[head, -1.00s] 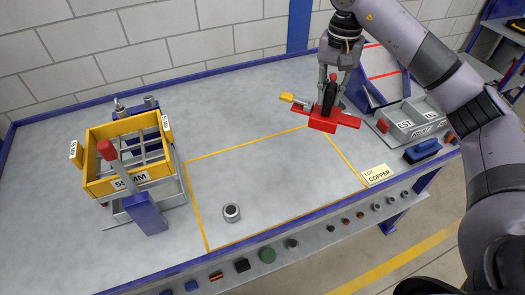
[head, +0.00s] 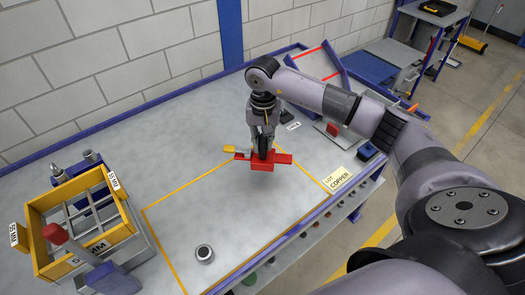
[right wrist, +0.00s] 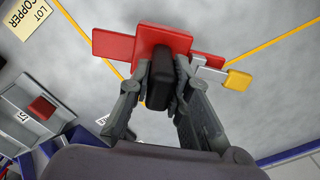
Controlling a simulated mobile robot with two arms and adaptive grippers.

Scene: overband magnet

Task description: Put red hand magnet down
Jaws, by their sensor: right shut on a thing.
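The red hand magnet (head: 262,162) has a red block body, side plates, a black handle and a yellow-tipped lever. In the head view it appears over the back right corner of the yellow-orange outline on the bench. My right gripper (head: 264,150) is above it, fingers pointing down. In the right wrist view, the gripper (right wrist: 160,85) is shut on the black handle, with the red body (right wrist: 165,42) beyond the fingertips and the yellow lever tip (right wrist: 238,80) at right. I cannot tell whether the magnet touches the bench. My left gripper is not in view.
The bench top (head: 205,215) inside the outline is mostly clear, except a small metal ring (head: 204,254) near the front. A yellow sieve frame (head: 45,262) stands at left. A "LOT COPPER" card (head: 338,180) lies at right. A sloped red-striped board (head: 318,62) stands behind.

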